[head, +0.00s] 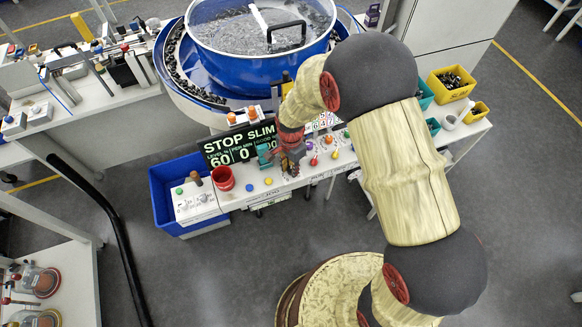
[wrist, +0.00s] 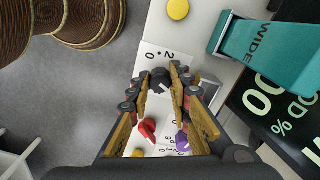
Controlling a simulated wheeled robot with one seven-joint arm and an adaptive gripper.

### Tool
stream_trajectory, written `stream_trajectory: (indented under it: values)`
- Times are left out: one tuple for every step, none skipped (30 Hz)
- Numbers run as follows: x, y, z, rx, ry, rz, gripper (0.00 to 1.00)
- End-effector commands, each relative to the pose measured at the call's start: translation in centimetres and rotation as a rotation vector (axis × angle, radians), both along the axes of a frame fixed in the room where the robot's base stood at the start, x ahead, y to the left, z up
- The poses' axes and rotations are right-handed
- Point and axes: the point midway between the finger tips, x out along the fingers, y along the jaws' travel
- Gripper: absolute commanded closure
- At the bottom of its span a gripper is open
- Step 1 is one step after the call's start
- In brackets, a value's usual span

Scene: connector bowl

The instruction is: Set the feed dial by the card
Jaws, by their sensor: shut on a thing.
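In the wrist view, a black dial knob (wrist: 160,81) stands on a white plate with a printed scale (wrist: 150,57); the digits 2 and 0 show. My gripper (wrist: 161,84) is shut on this knob, one finger on each side. The knob's pointer position is not clear. In the head view my gripper (head: 290,163) is low over the white control panel (head: 240,200) and hides the knob. A white card with coloured figures (head: 323,122) stands behind the panel, partly hidden by my arm; its full text cannot be read.
A red knob (wrist: 147,128) and a purple knob (wrist: 182,141) sit close to my fingers. A teal block marked WIDE (wrist: 262,42) and a black display (head: 238,145) reading STOP SLIM stand nearby.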

Motion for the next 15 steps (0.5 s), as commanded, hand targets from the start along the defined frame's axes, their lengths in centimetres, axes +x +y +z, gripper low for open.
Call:
stream_trajectory:
  values:
    - [0.11,0.05,0.07,0.001,-0.003,-0.007,1.00]
    - [0.11,0.05,0.07,0.001,-0.003,-0.009,1.00]
    - [0.11,0.05,0.07,0.001,-0.003,-0.012,1.00]
    - [0.11,0.05,0.07,0.001,-0.003,-0.014,1.00]
    - [0.11,0.05,0.07,0.001,-0.003,-0.015,1.00]
    - [0.12,0.06,0.07,0.001,-0.003,-0.016,1.00]
    - [0.12,0.06,0.07,0.001,-0.003,-0.016,1.00]
    - [0.12,0.06,0.07,0.001,-0.003,-0.016,1.00]
    - [0.12,0.05,0.07,0.001,-0.003,-0.016,1.00]
    - [0.12,0.06,0.07,0.001,-0.003,-0.016,1.00]
    - [0.12,0.06,0.07,0.001,-0.003,-0.016,1.00]
    - [0.12,0.05,0.07,0.001,-0.003,-0.016,1.00]
    - [0.12,0.05,0.07,0.001,-0.003,-0.016,1.00]
    - [0.12,0.05,0.07,0.001,-0.003,-0.016,1.00]
    - [0.12,0.05,0.08,0.001,-0.003,-0.016,0.79]
